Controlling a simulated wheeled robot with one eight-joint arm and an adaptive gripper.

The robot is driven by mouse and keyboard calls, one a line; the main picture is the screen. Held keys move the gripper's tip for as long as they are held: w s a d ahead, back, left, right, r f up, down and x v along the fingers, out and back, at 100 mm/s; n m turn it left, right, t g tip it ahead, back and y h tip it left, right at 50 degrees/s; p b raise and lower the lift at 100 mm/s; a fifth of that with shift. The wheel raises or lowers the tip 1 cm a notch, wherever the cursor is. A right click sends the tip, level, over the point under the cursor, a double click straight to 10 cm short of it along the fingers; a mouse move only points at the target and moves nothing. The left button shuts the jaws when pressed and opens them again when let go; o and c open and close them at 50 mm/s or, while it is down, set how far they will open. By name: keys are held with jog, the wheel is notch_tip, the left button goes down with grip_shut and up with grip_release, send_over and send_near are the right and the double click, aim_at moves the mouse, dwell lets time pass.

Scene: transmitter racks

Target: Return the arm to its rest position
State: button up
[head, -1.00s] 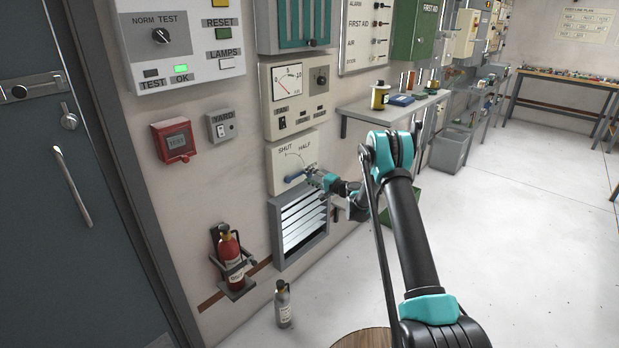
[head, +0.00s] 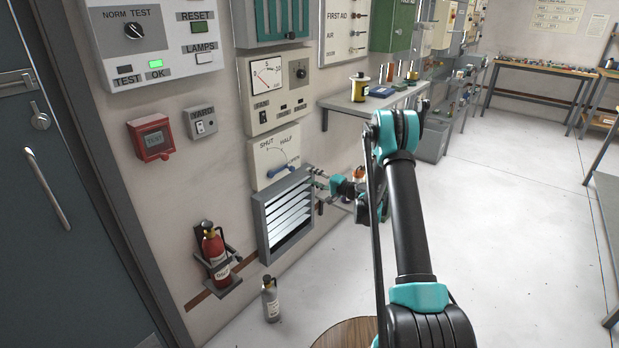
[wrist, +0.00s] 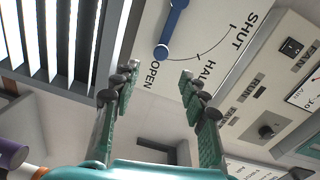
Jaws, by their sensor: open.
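My gripper (head: 318,180) is open and empty in front of the right side of the louvre vent in the head view. In the wrist view its two fingers (wrist: 160,74) are spread apart, with nothing between them. A blue lever (head: 277,172) on the cream SHUT/HALF/OPEN plate (head: 262,155) has its end at the OPEN mark. The lever (wrist: 172,28) lies beyond the fingertips in the wrist view, apart from them. My arm reaches forward, extended low along the wall.
The louvre vent (head: 288,222) is below the plate, its slats apart. A shelf (head: 350,105) juts from the wall above my gripper. A red extinguisher (head: 213,248) hangs on the wall, and a grey one (head: 270,300) stands on the floor. The floor (head: 510,220) to the right is clear.

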jog(key=s+d+r+n+g+h, duration=0.25)
jog(key=s+r, duration=0.25)
jog(key=s, duration=0.6)
jog(key=s+d+r+n+g+h, duration=0.1)
jog(key=s+r+n+g+h, duration=0.3)
jog(key=s, duration=0.6)
jog(key=s+d+f+h, duration=0.1)
jog(key=s+d, duration=0.3)
jog(key=s, duration=0.6)
jog(key=s+d+f+h, duration=0.1)
jog(key=s+d+h, duration=0.3)
jog(key=s, duration=0.6)
jog(key=s+d+f+h, duration=0.2)
jog(key=s+d, duration=0.4)
jog(key=s, duration=0.4)
jog(key=shift+s+d, duration=0.25)
jog(key=shift+s, duration=0.05)
